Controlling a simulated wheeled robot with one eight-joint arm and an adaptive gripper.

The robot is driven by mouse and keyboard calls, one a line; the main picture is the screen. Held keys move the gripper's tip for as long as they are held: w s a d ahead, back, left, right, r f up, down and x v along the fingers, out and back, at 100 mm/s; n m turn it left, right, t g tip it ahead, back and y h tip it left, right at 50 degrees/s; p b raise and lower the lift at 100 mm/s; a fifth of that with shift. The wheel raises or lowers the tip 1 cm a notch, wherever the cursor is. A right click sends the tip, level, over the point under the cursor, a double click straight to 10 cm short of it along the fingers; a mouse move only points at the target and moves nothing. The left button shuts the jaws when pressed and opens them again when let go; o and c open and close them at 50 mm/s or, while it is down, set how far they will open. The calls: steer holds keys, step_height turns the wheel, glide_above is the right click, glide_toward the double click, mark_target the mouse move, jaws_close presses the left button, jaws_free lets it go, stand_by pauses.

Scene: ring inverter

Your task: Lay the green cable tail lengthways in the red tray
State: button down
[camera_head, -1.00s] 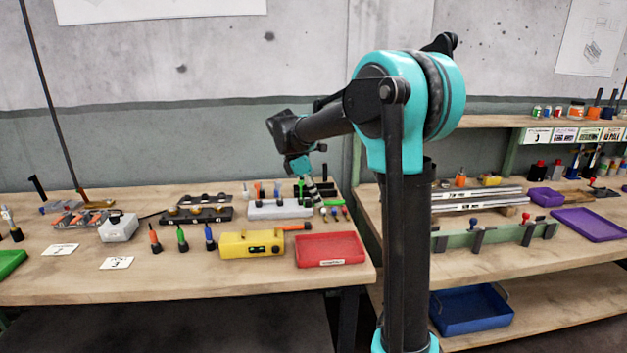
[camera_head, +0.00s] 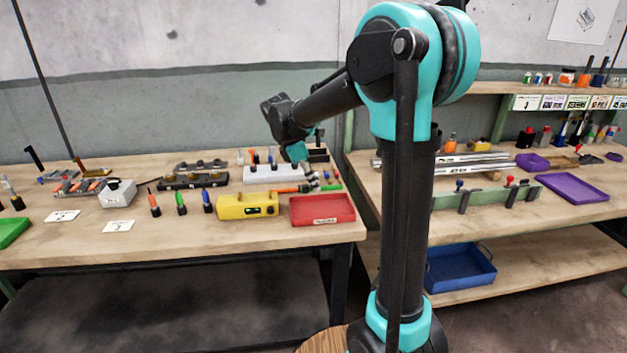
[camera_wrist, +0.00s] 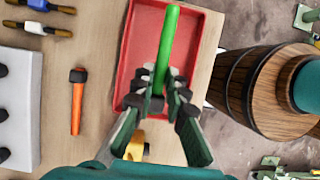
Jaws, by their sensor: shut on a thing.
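The green cable tail (camera_wrist: 168,45) is a straight green rod clasped near one end between the fingertips of my gripper (camera_wrist: 160,90). In the wrist view it lies over the red tray (camera_wrist: 137,50), nearly parallel to the tray's long side and slightly tilted. In the head view the tail (camera_head: 331,187) shows just behind the tray (camera_head: 322,222), level with its back edge in the picture. My gripper (camera_head: 315,180) there is low above the bench. The height of the tail over the tray floor is unclear. The tray appears empty.
A yellow box (camera_head: 246,206) stands left of the tray. An orange-handled piece (camera_wrist: 78,100) lies behind it, beside a white block (camera_wrist: 15,110). The bench's front edge runs close to the tray. The purple tray (camera_head: 572,188) is on the other bench.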

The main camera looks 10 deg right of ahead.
mark_target(318, 211)
steer(key=shift+f, duration=3.8)
steer(key=c, duration=1.5)
jaws_free()
steer(key=shift+o, duration=0.2)
steer(key=shift+r, duration=0.1)
steer(key=v, duration=1.1)
steer(key=shift+a+r, duration=0.25)
steer(key=shift+r, duration=0.1)
